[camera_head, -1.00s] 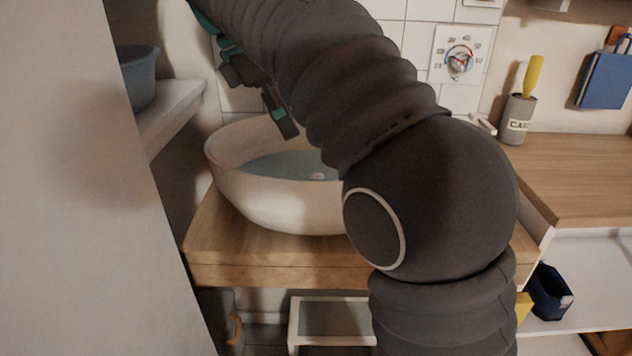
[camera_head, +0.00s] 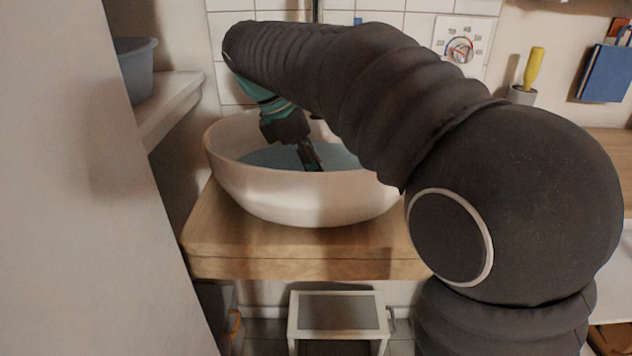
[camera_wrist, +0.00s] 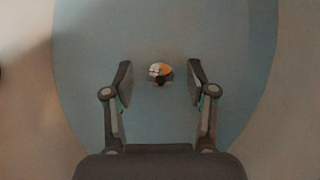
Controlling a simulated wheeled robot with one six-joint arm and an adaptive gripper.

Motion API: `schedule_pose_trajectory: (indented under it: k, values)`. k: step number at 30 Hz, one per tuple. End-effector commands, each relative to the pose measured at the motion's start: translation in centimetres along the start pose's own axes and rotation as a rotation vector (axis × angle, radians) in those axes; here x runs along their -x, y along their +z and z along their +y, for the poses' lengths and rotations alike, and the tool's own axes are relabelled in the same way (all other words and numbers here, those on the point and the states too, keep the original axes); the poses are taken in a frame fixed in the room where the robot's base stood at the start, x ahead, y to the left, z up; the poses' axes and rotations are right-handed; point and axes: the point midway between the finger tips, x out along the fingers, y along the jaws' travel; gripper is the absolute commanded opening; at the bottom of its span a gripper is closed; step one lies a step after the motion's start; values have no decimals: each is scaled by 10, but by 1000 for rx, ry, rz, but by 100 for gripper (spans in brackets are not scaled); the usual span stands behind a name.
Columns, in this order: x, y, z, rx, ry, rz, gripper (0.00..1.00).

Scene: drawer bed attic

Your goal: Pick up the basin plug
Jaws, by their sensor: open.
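The basin plug (camera_wrist: 160,71) is a small round piece, whitish and orange with a dark part at its lower edge. In the wrist view it lies on the blue-grey area inside the basin, between and a little beyond my fingertips. My gripper (camera_wrist: 160,84) is open, one finger on each side of the plug, with no visible contact. In the head view my gripper (camera_head: 312,163) points down inside the white basin (camera_head: 290,198), and the plug is hidden there.
The basin stands on a wooden counter (camera_head: 300,262), its rim around my gripper. A grey wall or panel (camera_head: 80,200) is close on the left, with a shelf holding a blue-grey tub (camera_head: 135,72). A small framed stool (camera_head: 338,312) stands below the counter.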

Motion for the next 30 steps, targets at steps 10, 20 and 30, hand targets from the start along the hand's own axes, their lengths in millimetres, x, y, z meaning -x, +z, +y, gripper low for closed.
schedule_pose_trajectory:
  k: [10,20,30]
  values:
    - [-10,0,0,-1,1,0,56]
    - [-10,0,0,0,1,0,0]
    - [-6,2,0,-1,1,0,0]
